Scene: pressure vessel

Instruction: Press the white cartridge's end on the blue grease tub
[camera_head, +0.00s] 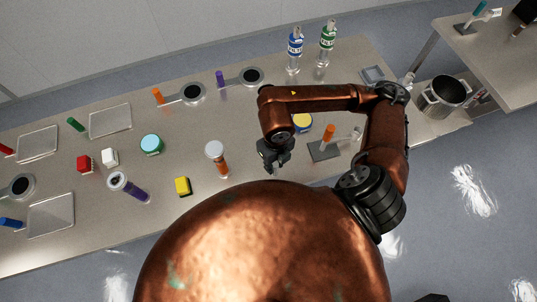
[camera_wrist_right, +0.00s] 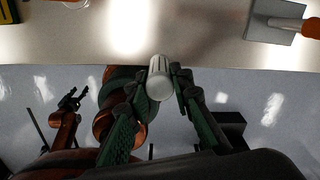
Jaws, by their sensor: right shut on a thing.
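My right gripper (camera_head: 274,160) hangs near the table's front edge in the head view. In the right wrist view, its two fingers (camera_wrist_right: 159,82) are shut on the white cartridge (camera_wrist_right: 159,75), a short ribbed white cylinder with one round end showing. The cartridge cannot be made out in the head view. A round tub with a light blue lid (camera_head: 151,144), apparently the blue grease tub, stands on the table well to the left of the right gripper, apart from it. My left gripper (camera_wrist_right: 73,98) shows small in the right wrist view, fingers apart and empty.
A yellow-lidded tub (camera_head: 302,122) is behind my right arm.

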